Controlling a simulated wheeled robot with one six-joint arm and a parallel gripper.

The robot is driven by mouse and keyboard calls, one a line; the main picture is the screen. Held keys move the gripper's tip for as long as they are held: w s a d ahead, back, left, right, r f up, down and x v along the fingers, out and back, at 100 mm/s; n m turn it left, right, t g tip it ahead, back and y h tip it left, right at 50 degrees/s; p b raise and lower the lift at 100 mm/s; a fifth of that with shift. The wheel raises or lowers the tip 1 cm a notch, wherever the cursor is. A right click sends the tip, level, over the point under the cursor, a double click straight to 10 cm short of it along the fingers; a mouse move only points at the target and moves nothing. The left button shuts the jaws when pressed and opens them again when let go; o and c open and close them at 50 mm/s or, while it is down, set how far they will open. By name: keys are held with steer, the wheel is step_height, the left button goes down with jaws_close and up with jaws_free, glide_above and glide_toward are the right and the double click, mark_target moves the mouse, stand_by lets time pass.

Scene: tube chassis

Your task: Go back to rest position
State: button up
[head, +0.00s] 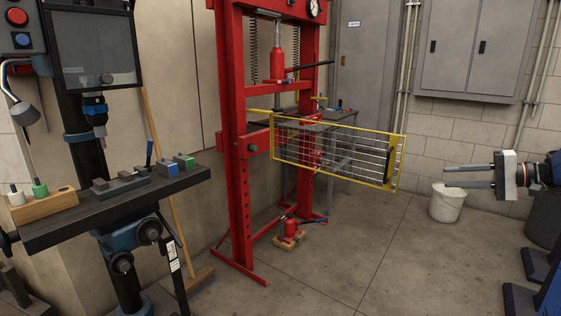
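My gripper (449,177) reaches in from the right edge of the head view, pointing left. Its two thin grey fingers are level and apart, one above the other, with nothing between them. The light-coloured gripper body and part of my dark arm show behind the fingers. The rest of the arm is out of view.
A red press frame (240,140) with a yellow-edged mesh guard (335,152) stands left of my gripper. A drill press table (95,205) is at far left. A white bucket (446,204) stands behind and below the gripper. The middle floor (360,265) is clear.

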steer(key=s+a+f+n+g+h, duration=0.1)
steer(key=s+a+f+g+h, duration=0.15)
steer(key=s+a, duration=0.6)
steer(key=s+a+f+n+g+h, duration=0.1)
steer(key=s+a+f+g+h, duration=0.25)
steer(key=a, duration=0.75)
steer(key=s+a+f+n+h, duration=0.1)
steer(key=s+f+h, duration=0.1)
steer(key=s, duration=0.5)
steer(key=s+a+f+n+t+h, duration=0.1)
steer(key=s+f+n+h, duration=0.1)
steer(key=s+f, duration=0.3)
steer(key=s+f+n+t+h, duration=0.1)
steer(key=s+f+n+h, duration=0.1)
steer(key=s, duration=0.7)
steer(key=shift+s+a+f, duration=0.15)
steer(key=shift+a+f, duration=0.25)
steer(key=shift+f, duration=0.35)
